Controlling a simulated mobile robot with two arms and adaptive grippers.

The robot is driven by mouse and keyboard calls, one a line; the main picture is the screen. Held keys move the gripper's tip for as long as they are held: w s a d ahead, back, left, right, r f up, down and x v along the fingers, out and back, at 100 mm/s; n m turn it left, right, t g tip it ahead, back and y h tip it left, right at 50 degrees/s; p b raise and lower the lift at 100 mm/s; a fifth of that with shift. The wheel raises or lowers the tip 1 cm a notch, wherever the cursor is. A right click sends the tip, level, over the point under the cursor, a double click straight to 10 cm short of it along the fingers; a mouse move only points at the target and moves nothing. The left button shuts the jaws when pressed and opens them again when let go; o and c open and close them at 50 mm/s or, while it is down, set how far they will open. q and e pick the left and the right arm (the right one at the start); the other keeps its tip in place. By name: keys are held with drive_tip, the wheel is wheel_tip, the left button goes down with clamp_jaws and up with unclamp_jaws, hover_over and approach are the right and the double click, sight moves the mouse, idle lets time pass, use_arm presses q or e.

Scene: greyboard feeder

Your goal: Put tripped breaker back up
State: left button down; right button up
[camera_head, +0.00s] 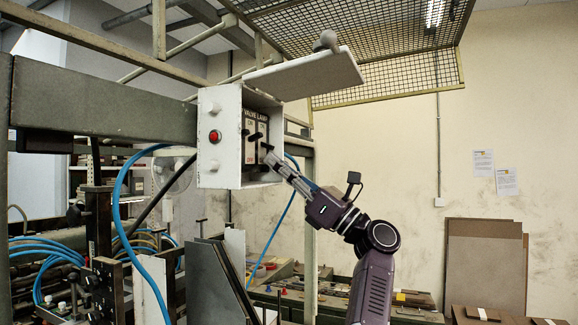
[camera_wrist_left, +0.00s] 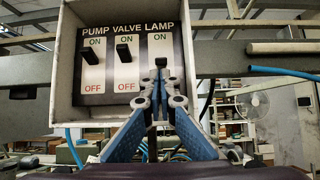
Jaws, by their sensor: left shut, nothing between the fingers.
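A white breaker box (camera_head: 217,170) hangs open at centre left in the head view. In the left wrist view its panel (camera_wrist_left: 107,76) has three black levers, marked PUMP, VALVE and LAMP. The pump lever (camera_wrist_left: 90,57) and valve lever (camera_wrist_left: 123,52) stand up near ON. The lamp lever (camera_wrist_left: 160,62) shows its top just below its ON label; its lower part and OFF label are hidden by my fingers. My left gripper (camera_head: 271,159) is shut and empty, its fingertips (camera_wrist_left: 160,83) at the lamp lever; I cannot tell whether they touch it. My right gripper is out of view.
The box's raised lid (camera_head: 305,74) juts out above my left gripper. A red button (camera_head: 214,136) sits on the box's side. Blue hoses (camera_head: 121,200) and machinery lie below and left. Open space lies right of the box, before the wall.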

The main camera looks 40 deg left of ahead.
use_arm(q)
drive_tip(key=shift+a+r, duration=0.1)
drive_tip(key=shift+a, duration=0.05)
drive_tip(key=shift+d+r, duration=0.25)
drive_tip(key=shift+r, duration=0.05)
idle(0.7)
drive_tip(key=shift+w+d+r, duration=0.2)
drive_tip(key=shift+d+r, duration=0.35)
drive_tip(key=shift+r, duration=0.3)
drive_tip(key=shift+d+r, duration=0.1)
drive_tip(key=shift+r, duration=0.4)
drive_tip(key=v, duration=1.2)
